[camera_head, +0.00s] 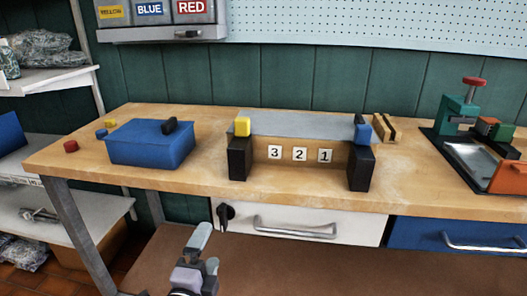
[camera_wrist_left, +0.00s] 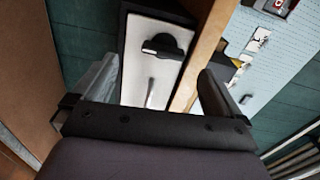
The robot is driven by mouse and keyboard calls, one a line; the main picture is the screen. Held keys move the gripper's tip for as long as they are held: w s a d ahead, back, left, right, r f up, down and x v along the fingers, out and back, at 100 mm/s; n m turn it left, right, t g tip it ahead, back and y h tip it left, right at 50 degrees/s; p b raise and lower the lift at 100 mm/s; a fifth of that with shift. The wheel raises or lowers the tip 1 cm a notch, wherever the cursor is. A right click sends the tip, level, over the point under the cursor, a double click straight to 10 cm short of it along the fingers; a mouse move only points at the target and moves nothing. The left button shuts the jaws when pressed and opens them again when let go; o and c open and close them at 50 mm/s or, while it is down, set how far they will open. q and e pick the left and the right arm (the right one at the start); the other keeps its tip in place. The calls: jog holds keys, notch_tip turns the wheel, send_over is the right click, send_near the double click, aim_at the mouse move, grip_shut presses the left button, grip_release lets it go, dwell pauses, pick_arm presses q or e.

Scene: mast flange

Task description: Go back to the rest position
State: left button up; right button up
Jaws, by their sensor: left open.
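My left gripper (camera_head: 197,244) is low in the head view, in front of the workbench (camera_head: 70,165) and below its top. In the left wrist view its two fingers (camera_wrist_left: 155,82) stand apart with nothing between them. Behind them, that view shows the white drawer front with a black knob (camera_wrist_left: 168,45). The same knob (camera_head: 226,214) shows in the head view just above and right of the gripper, apart from it. My right gripper is in neither view.
On the bench stand a blue lidded box (camera_head: 150,147), a grey-topped stand (camera_head: 300,125) with tiles 3, 2, 1 and a yellow block (camera_head: 242,126), and a green-and-orange device (camera_head: 480,135). A white drawer (camera_head: 300,222) and a blue drawer (camera_head: 455,236) have protruding handles. A brown surface lies below.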

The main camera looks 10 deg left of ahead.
pick_arm(q)
jog(key=s+a+f+n+g+h, duration=0.15)
jog(key=s+f+n+g, duration=0.55)
jog(key=s+f+n, duration=0.9)
jog(key=s+a+r+p, duration=0.2)
jog(key=s+r+p, duration=0.1)
jog(key=r+p, duration=0.8)
jog(key=p, duration=0.4)
jog(key=shift+r, duration=0.2)
jog(key=shift+s, duration=0.1)
